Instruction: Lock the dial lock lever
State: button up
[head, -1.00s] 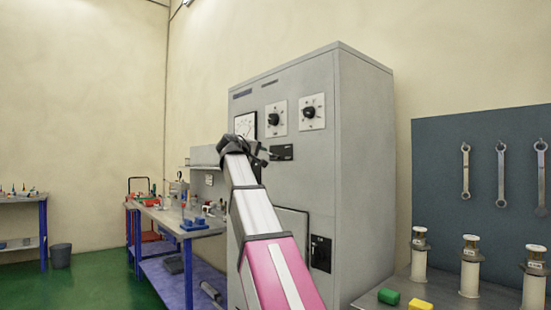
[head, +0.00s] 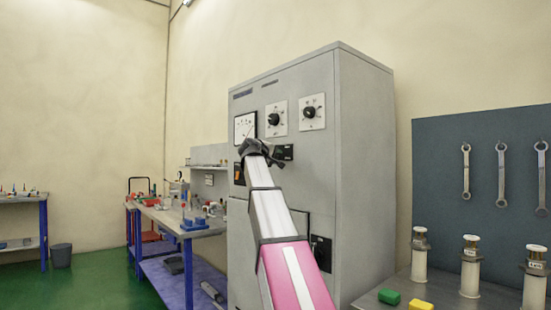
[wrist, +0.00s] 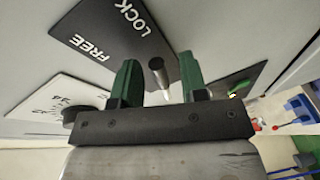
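The lock plate (wrist: 122,38) is black with the words FREE and LOCK, and fills the upper middle of the wrist view. Its grey lever (wrist: 158,75) sticks out from the plate near the LOCK word. My gripper (wrist: 162,82) is open, with one green finger on each side of the lever; I see gaps on both sides. In the head view my gripper (head: 262,150) is at the grey cabinet's front. It hides most of the lever there, and a black plate (head: 288,153) shows just right of it.
The grey cabinet (head: 365,170) has a white meter (head: 245,126) and two black knobs (head: 274,118) (head: 310,112) above my gripper. A black latch (head: 321,252) is lower down. Workbenches stand left; a bench with spools (head: 419,255) stands right.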

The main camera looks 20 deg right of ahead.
grip_shut()
jog(key=shift+w+f+m, duration=0.15)
jog(key=shift+f+m, duration=0.3)
jog(key=shift+m, duration=0.25)
grip_release()
jog(key=f+v, duration=0.1)
jog(key=v, duration=0.9)
jog(key=shift+s+a+r, duration=0.3)
jog(key=shift+s+a, duration=0.05)
